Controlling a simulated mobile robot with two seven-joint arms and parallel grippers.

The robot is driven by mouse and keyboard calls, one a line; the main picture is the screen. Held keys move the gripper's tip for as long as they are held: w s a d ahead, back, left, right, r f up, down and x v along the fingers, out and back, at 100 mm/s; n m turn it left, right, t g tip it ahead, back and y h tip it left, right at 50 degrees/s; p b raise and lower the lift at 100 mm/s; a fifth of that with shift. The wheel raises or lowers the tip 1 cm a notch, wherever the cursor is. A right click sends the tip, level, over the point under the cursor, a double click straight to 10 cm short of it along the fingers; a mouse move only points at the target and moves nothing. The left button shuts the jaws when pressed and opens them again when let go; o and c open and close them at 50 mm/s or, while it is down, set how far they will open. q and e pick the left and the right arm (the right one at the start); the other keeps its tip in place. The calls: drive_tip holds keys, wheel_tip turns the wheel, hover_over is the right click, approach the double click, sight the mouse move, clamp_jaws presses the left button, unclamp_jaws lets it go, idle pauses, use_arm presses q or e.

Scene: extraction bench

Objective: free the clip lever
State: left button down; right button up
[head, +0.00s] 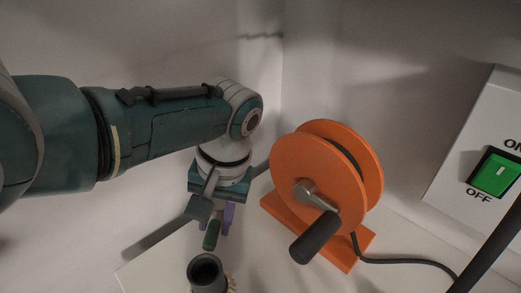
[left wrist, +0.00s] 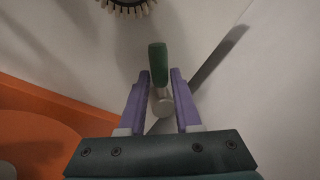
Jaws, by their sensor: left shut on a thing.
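The clip lever shows in the left wrist view as a dark green rounded grip (left wrist: 158,62) on a pale metal stem. The green grip also shows in the head view (head: 211,236), just below my left gripper. My left gripper (head: 222,222) points down, and its purple fingers (left wrist: 160,85) stand on either side of the lever, shut on it. What the stem is fixed to is hidden by the gripper. My right gripper is in neither view.
An orange reel (head: 311,178) with a dark crank handle (head: 314,237) stands close to the right of the gripper. A dark grey tube (head: 205,270) with a pale toothed ring stands in front. A black cable (head: 410,262) and a green ON/OFF switch (head: 495,174) are at the right.

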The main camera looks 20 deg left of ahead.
use_arm(q)
drive_tip(key=shift+w+d+n+g+b, duration=0.2)
drive_tip(key=shift+d+n+b, duration=0.15)
drive_tip(key=shift+n+b, duration=0.5)
drive_tip(key=shift+w+d+n+g+b, duration=0.15)
drive_tip(key=shift+d+n+b, duration=0.25)
drive_tip(key=shift+n, duration=0.75)
drive_tip(key=shift+w, duration=0.1)
drive_tip(key=c, duration=0.6)
unclamp_jaws()
drive_tip(key=shift+r, duration=0.1)
drive_tip(key=p+v, duration=0.5)
drive_tip(key=v, duration=0.4)
drive_tip(key=shift+r+p, duration=0.4)
